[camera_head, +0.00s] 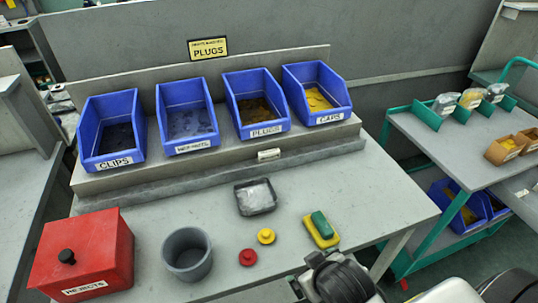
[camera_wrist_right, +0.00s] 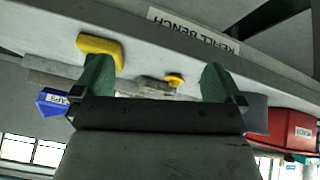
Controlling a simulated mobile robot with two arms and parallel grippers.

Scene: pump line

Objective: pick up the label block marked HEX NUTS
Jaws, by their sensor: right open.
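A small pale label block (camera_head: 268,154) sits on the front ledge of the bin rack, below the PLUGS bin. Its lettering is too small to read. The second blue bin (camera_head: 187,119) from the left has a white label that is hard to read. My right gripper (camera_wrist_right: 155,82) shows in the right wrist view with its two green fingers wide apart and nothing held between them. In the head view its arm comes in at the lower right, apart from the label block. My left gripper is not in view.
On the bench (camera_head: 215,222) stand a red rejects box (camera_head: 112,245), grey cup (camera_head: 187,254), dark tray (camera_head: 255,197), red knob (camera_head: 248,257), yellow knob (camera_head: 266,236) and yellow-green block (camera_head: 329,239). A green-framed cart (camera_head: 440,142) stands at the right. Bench between tray and rack is clear.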

